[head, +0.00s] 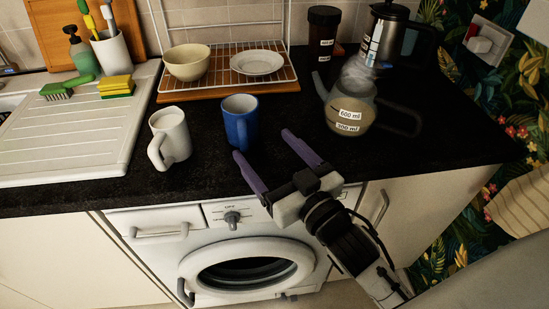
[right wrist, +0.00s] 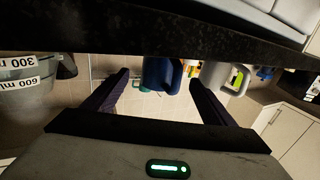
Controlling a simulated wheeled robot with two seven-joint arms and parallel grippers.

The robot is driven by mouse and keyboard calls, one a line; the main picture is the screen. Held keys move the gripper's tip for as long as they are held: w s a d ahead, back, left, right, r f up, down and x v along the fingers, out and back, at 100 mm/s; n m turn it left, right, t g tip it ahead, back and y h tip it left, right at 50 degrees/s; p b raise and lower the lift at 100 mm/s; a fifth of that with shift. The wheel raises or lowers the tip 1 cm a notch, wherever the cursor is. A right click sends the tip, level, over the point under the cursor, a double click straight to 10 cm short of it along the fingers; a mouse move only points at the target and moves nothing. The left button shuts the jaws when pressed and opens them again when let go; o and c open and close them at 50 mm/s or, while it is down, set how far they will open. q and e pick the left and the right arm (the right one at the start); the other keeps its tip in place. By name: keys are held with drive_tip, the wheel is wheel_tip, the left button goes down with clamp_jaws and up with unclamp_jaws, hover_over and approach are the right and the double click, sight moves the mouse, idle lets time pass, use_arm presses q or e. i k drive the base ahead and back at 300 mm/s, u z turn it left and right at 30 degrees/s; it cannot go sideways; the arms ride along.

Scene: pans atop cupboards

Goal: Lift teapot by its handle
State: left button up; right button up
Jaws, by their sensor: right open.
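The teapot (head: 350,108) is a glass vessel with measure labels, standing on the dark counter at the right of the head view. Its dark handle (head: 400,119) points right, and its spout points left. Part of the teapot (right wrist: 28,88) shows at the left edge of the right wrist view, which looks upside down. My right gripper (head: 263,145) is open and empty at the counter's front edge, left of and nearer than the teapot. Its two purple fingers also show in the right wrist view (right wrist: 159,78). My left gripper is not in view.
A blue mug (head: 240,121) stands just beyond my right fingertips, with a white mug (head: 170,138) to its left. A rack (head: 222,85) holds a bowl and plate. The counter right of the handle is clear.

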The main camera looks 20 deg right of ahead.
sight(351, 108)
drive_tip(key=z, duration=1.25)
